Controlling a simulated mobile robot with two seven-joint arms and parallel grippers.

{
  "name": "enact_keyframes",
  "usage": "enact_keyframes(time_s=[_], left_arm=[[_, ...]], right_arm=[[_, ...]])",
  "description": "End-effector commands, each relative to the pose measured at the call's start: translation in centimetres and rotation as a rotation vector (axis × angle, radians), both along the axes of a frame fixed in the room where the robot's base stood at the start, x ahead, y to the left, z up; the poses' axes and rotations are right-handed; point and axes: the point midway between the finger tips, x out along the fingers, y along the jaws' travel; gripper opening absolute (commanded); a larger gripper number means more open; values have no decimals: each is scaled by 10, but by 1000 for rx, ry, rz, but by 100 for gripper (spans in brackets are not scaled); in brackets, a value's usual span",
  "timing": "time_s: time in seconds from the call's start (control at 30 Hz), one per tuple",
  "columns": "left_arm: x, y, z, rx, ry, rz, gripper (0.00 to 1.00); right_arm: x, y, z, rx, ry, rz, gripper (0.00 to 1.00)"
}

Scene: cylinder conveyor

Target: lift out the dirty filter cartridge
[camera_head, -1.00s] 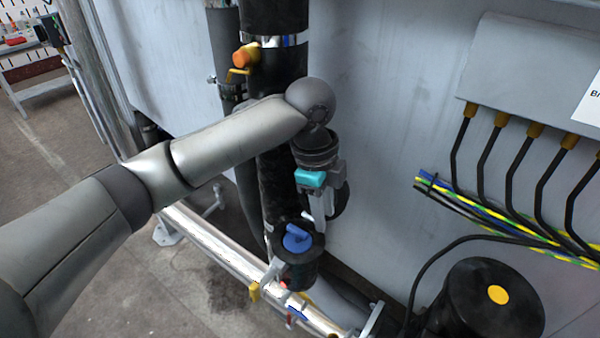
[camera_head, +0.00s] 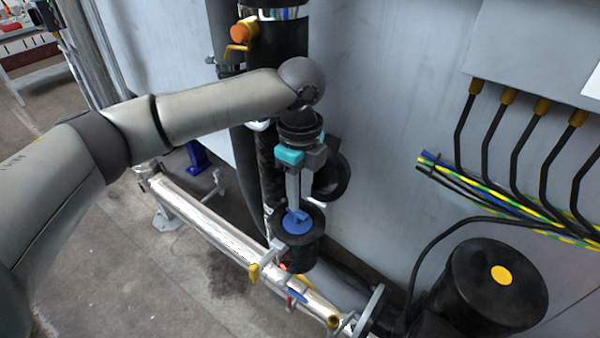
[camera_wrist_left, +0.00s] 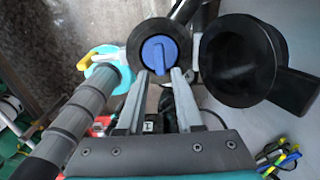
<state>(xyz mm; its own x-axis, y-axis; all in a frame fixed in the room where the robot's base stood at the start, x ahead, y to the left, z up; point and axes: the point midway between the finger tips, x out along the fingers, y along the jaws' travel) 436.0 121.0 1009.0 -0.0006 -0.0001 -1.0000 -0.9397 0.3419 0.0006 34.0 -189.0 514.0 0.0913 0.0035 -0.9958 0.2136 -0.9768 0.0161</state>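The cartridge shows only as a blue cap with a raised grip (camera_head: 297,222), seated in the mouth of an upright black housing (camera_head: 300,257). Its body is hidden inside. My left gripper (camera_head: 297,208) is above the cap and points down at it. In the left wrist view the two fingers (camera_wrist_left: 159,74) are apart with nothing clamped between them. There the blue cap (camera_wrist_left: 160,52) lies just beyond and between the fingertips, ringed by the black housing rim (camera_wrist_left: 136,48). I cannot tell whether the fingertips touch the cap. My right gripper is not in view.
A black round cup-like part (camera_wrist_left: 237,60) stands close to the right of the housing. A thick black pipe (camera_head: 277,45) with an orange-yellow valve (camera_head: 240,35) rises behind. A shiny pipe (camera_head: 215,235) runs low in front. A black cylinder (camera_head: 495,285) stands at lower right.

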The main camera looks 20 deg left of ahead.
Motion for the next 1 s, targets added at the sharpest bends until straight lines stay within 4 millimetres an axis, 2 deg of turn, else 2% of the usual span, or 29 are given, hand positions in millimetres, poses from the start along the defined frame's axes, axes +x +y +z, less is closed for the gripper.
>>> enact_keyframes(time_s=[0.03, 0.1, 0.3, 0.5, 0.77, 1.0], left_arm=[[-1, 1, -13, 2, 3, 1, 35], [-1, 0, -25, 1, 2, 1, 35], [0, 0, -52, 0, 1, 1, 35], [0, 0, -61, 0, -1, 0, 35], [0, 0, -62, 0, -1, 0, 35], [0, 0, -62, 0, -1, 0, 8]], right_arm=[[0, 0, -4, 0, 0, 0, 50], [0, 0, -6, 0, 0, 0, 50], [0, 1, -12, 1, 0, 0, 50], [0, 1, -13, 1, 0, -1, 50], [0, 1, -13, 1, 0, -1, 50], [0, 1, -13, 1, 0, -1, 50]])
